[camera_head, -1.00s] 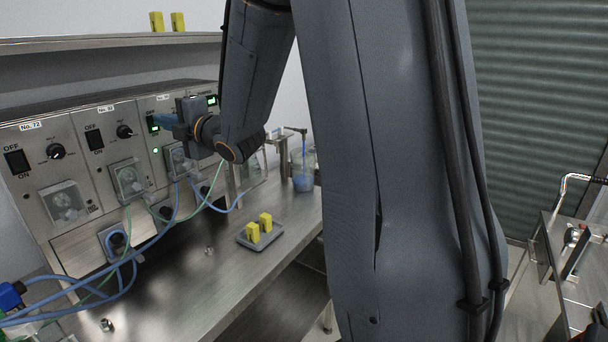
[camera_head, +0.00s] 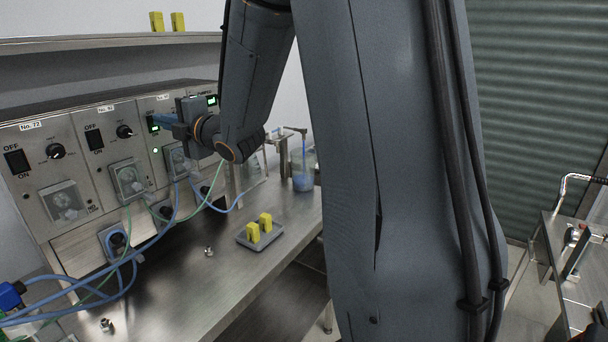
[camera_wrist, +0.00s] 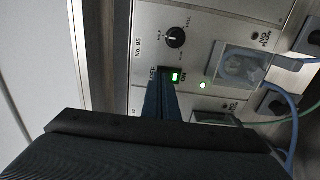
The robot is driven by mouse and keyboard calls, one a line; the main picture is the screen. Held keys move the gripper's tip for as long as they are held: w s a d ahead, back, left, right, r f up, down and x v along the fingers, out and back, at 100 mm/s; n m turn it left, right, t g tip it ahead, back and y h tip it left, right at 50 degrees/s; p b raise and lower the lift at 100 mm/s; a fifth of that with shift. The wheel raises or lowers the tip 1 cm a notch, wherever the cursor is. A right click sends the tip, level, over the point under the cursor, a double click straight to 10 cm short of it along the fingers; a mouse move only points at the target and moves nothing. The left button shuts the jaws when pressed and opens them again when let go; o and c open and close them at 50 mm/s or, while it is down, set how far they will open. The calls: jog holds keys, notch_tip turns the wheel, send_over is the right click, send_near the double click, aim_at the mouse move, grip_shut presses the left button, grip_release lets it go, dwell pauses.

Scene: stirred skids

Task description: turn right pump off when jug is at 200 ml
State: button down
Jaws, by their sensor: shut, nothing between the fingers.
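My gripper (camera_head: 168,120) is shut and empty, its blue fingers at the panel of the pump labelled No. 95. In the wrist view the fingertips (camera_wrist: 161,80) are beside that pump's OFF/ON switch (camera_wrist: 176,77), which glows green. I cannot tell whether they touch it. A small green lamp (camera_wrist: 203,85) is lit near the switch. The lit switch also shows in the head view (camera_head: 153,124). The clear jug (camera_head: 303,178) stands on the bench at the back right, with blue liquid in its lower part. Its scale marks are too small to read.
Another green-lit switch (camera_head: 212,100) shows on the rightmost panel, partly behind my arm. The pump No. 72 switch (camera_head: 17,161) is dark. Blue and green tubes loop before the panels. A grey tray (camera_head: 268,238) with yellow blocks sits on the bench (camera_head: 200,290).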

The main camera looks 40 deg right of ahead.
jog(key=shift+w+a+b, duration=0.2)
jog(key=shift+w+b, duration=0.1)
jog(key=shift+w, duration=0.3)
jog(key=shift+s, duration=0.15)
jog(key=shift+s+d, duration=0.2)
jog(key=shift+s, duration=0.3)
jog(key=v, duration=0.6)
dwell(0.6)
dwell(0.4)
